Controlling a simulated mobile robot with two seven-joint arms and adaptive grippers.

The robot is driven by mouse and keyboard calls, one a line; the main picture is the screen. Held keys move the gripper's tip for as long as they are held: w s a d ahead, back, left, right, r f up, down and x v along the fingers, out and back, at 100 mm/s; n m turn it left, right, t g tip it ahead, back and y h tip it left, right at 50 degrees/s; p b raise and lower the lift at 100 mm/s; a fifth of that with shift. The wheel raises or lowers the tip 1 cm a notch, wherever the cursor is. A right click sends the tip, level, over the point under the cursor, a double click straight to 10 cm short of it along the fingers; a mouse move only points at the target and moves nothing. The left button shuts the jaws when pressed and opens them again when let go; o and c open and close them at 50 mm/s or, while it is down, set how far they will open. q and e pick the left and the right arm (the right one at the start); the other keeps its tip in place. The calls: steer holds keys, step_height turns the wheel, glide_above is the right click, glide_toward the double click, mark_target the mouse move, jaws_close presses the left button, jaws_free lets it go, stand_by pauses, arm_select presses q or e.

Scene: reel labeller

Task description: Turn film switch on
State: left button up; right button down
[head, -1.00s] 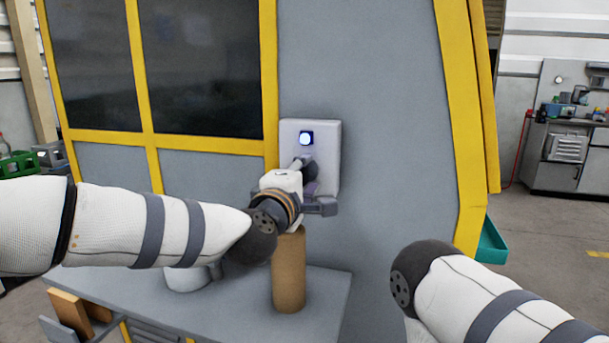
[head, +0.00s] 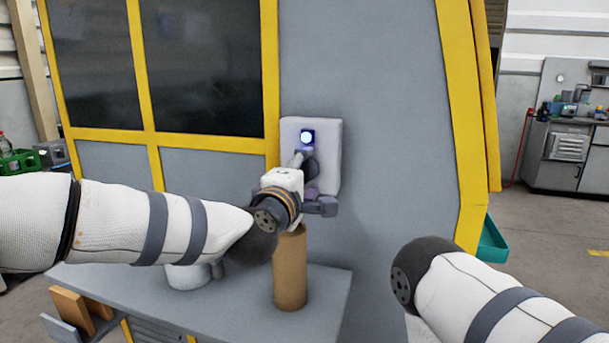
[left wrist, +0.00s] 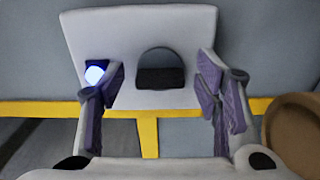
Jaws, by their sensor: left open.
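The white switch box (head: 325,140) is mounted on the grey machine wall, and it also shows in the left wrist view (left wrist: 140,33). It carries a lit blue-white light (head: 307,137), which is at the box's left in the left wrist view (left wrist: 94,74). A dark switch with a rounded grey back (left wrist: 160,72) sits mid-box between my fingers; in the head view my gripper mostly hides it. My left gripper (head: 307,180) is open in front of the box, with its purple finger pads (left wrist: 165,95) on either side of the switch, seemingly apart from it. My right gripper is out of view.
A brown cylinder (head: 290,270) stands on the grey table (head: 335,290) below my left gripper. A white round container (head: 187,277) is partly hidden behind my left arm. Yellow frame bars (head: 270,70) edge the dark window. A teal tray (head: 493,240) is at the right.

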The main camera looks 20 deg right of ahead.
arm_select(q)
steer(key=shift+s, duration=0.1)
steer(key=v, duration=1.2)
